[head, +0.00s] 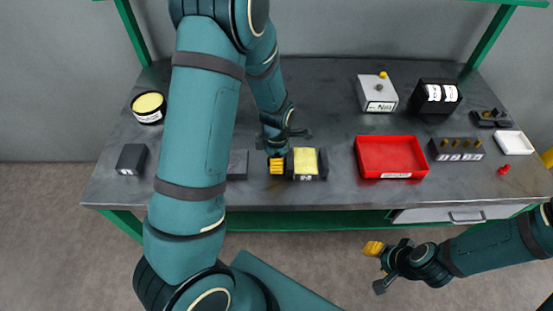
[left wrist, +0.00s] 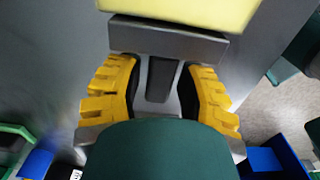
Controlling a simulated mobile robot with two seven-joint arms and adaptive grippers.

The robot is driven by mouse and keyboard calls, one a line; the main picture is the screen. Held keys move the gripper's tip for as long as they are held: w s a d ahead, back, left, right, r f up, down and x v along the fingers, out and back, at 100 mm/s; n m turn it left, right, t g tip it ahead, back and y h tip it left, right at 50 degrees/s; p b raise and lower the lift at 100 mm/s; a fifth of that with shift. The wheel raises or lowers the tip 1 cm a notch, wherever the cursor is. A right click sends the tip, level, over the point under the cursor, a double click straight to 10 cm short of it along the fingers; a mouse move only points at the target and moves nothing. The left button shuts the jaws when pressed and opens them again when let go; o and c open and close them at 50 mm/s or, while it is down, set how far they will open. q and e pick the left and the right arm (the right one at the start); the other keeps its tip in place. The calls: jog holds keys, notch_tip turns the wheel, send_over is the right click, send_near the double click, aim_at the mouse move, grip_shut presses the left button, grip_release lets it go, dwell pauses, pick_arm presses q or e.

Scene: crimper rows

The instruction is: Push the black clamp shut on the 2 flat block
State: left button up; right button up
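A flat block with a yellow top (head: 305,156) and a small white label on its front sits near the front edge of the table in the head view. The label is too small to read. My left gripper (head: 277,167) is low over the table, just left of this block. In the left wrist view its yellow fingers (left wrist: 160,95) are apart, with a dark bar (left wrist: 162,78) between them. This bar may be part of the black clamp; I cannot tell whether the fingers touch it. A yellow surface (left wrist: 185,10) lies just beyond. My right gripper (head: 374,262) hangs in front of the table, away from the blocks.
A dark block (head: 237,164) stands left of my left gripper, and another (head: 132,158) stands farther left. A red tray (head: 391,139) is to the right, with a dark labelled rack (head: 457,156) beyond it. A grey box (head: 377,94) and black box (head: 436,108) stand behind.

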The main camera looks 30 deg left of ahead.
pick_arm(q)
grip_shut()
jog(key=shift+d, duration=0.1)
jog(key=shift+w+d, duration=0.35)
jog(key=shift+d, duration=0.2)
jog(key=o, duration=0.5)
grip_release()
jog(key=shift+d, duration=0.1)
